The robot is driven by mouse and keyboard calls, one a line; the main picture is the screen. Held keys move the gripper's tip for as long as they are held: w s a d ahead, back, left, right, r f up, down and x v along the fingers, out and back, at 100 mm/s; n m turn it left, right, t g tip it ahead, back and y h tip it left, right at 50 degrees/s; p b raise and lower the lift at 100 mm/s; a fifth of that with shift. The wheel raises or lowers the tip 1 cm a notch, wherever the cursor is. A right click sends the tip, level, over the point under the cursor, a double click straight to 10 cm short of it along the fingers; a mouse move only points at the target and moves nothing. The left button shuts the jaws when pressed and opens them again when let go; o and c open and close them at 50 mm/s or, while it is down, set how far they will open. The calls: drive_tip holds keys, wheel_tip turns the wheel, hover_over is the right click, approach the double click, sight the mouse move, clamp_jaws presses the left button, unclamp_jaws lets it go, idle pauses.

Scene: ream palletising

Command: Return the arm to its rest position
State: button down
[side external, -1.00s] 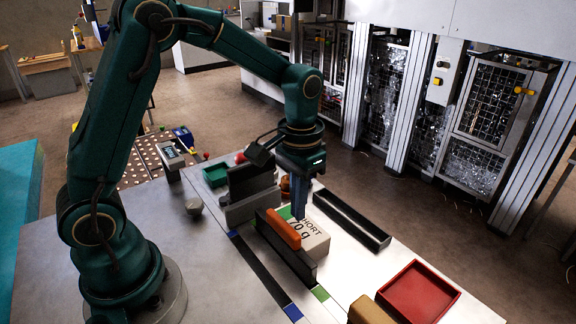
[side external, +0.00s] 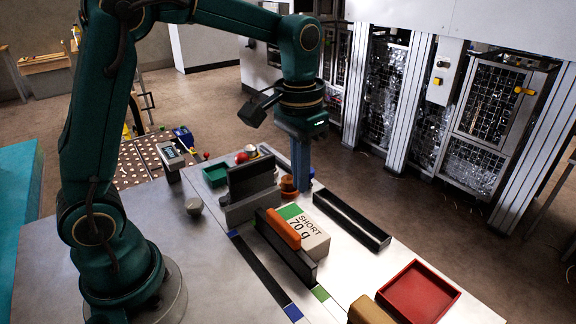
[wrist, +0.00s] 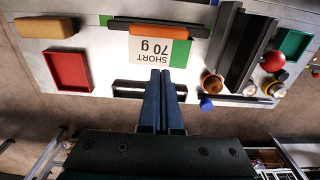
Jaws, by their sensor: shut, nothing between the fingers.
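My gripper (side external: 300,188) is shut and empty, with its blue fingers pointing down above the far side of the table. In the wrist view the shut fingers (wrist: 163,75) reach up the middle of the picture. A white ream with a green end (side external: 303,232), marked "SHORT 70 g", lies on the table against a dark upright plate with an orange bar (side external: 283,229). The ream (wrist: 160,50) also shows in the wrist view, apart from the fingers.
A black tray (side external: 346,217) lies beyond the ream. A red tray (side external: 419,292) and a tan block (side external: 371,311) are at the near right. Dark upright plates (side external: 250,183), a green tray (side external: 215,176) and a red ball (side external: 241,157) stand at the far left. Floor space beyond the table is clear.

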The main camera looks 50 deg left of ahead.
drive_tip(key=s+r+t, duration=0.3)
drive_tip(key=s+r, duration=0.3)
drive_tip(key=s, duration=0.1)
drive_tip(key=s+f+t, duration=0.2)
drive_tip(key=s+f, duration=0.1)
drive_tip(key=s, duration=0.3)
drive_tip(key=shift+d, duration=0.25)
